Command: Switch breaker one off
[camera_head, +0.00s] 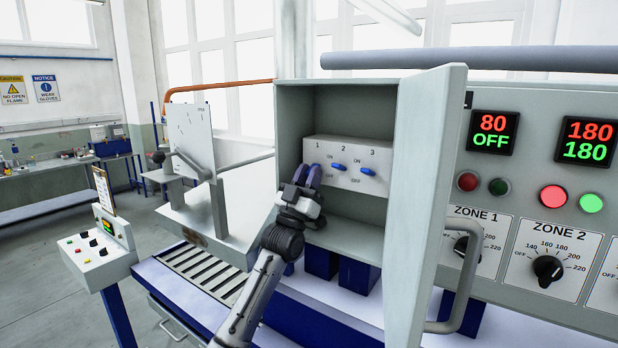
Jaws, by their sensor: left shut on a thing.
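The breaker panel (350,150) is a pale box inside an open grey cabinet (336,93), with switches numbered 1, 2 and 3 from left to right. My right gripper is not in view.
The cabinet door (424,210) stands open on the right, its handle (468,275) sticking out. Beyond it, the control panel (520,190) shows 80 over OFF and 180 over 180. A small button console (100,255) stands at the left.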

